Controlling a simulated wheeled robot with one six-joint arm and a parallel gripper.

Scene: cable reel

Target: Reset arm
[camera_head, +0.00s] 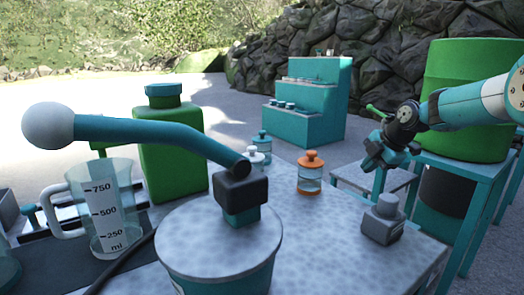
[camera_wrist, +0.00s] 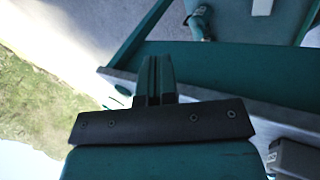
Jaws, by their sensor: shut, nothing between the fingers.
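My gripper (camera_head: 372,163) is at the right of the head view, raised over the right side of the table and pointing down. In the wrist view its two dark teal fingers (camera_wrist: 154,72) are together, with nothing between them. The cable reel (camera_head: 218,250) is a round teal drum with a speckled grey top at the front of the table. A curved teal crank (camera_head: 150,133) rises from a dark block on the drum and ends in a pale ball knob (camera_head: 48,126) at the left. My gripper is well apart from the reel and the crank.
On the speckled table (camera_head: 325,240) stand a measuring jug (camera_head: 104,215), a green canister (camera_head: 172,150), an orange-capped jar (camera_head: 310,175) and a grey bottle (camera_head: 383,220). A green barrel (camera_head: 465,80) and a teal stepped shelf (camera_head: 308,110) stand behind. The table is clear between jar and grey bottle.

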